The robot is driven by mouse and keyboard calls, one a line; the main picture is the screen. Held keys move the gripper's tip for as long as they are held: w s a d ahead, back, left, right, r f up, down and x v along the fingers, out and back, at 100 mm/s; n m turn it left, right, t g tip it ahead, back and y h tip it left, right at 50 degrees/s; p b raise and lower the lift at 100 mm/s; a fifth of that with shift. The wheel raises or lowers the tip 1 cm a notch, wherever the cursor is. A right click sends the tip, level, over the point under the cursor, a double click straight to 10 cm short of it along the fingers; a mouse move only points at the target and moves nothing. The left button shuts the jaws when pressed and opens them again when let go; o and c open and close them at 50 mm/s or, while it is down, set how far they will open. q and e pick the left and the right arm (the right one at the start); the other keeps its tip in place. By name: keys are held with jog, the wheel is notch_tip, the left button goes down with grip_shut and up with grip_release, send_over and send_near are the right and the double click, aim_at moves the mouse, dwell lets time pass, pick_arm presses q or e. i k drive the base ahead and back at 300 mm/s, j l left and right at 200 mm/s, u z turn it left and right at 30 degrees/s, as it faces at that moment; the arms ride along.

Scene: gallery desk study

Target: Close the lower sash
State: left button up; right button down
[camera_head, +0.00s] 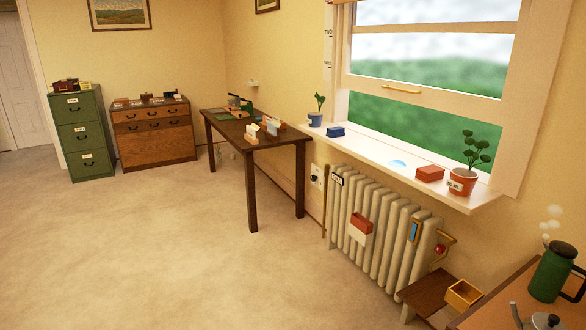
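The window on the right has a lower sash whose cream bottom rail (440,97) stands well above the sill (385,157). A brass lift handle (401,88) is fixed on this rail. Below the rail is a wide gap with blurred greenery behind it; I cannot tell whether any glass fills it. Neither of my grippers is in view.
On the sill are a blue pot with a plant (316,119), a blue box (336,132), a red box (430,174) and a terracotta pot (463,181). A radiator (375,225) stands below. A small bench (430,293) and a table with a green pot (552,271) are lower right. Floor at left is clear.

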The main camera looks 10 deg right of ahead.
aim_at(490, 110)
jog(key=i+j, duration=0.1)
jog(key=i, duration=1.7)
